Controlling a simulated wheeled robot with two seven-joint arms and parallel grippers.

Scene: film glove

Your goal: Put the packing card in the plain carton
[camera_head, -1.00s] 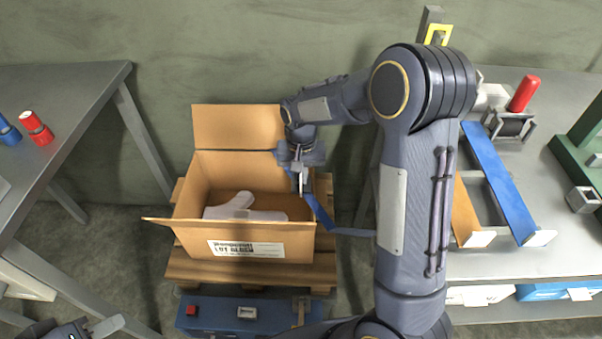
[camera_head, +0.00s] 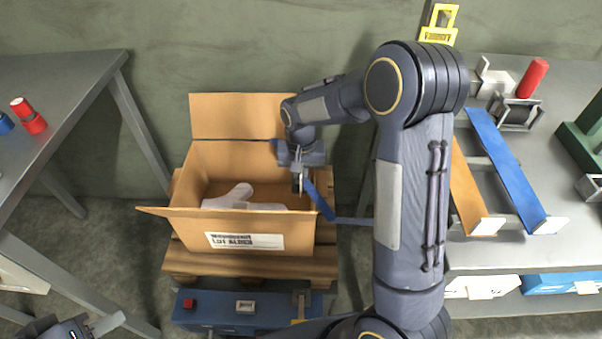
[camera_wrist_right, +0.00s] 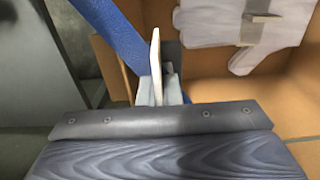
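The plain carton (camera_head: 190,225) is an open brown box with a printed label, standing on a wooden pallet. Its inside shows in the right wrist view (camera_wrist_right: 225,90). My right gripper (camera_head: 298,183) points down at the carton's right side. In the right wrist view its grey fingertips (camera_wrist_right: 158,90) are closed around a thin pale piece (camera_wrist_right: 156,55), which looks like the packing card seen edge-on. Its face is hidden. My left gripper (camera_head: 90,328) is partly in view at the bottom left, away from the carton; its opening is unclear.
A white glove-shaped thing (camera_head: 235,198) lies in the carton. A blue strap (camera_head: 320,203) runs by its right side. A blue box (camera_head: 225,309) stands in front of the pallet (camera_head: 240,262). Grey tables (camera_head: 75,80) flank both sides; the right one (camera_head: 500,255) holds blue and orange strips.

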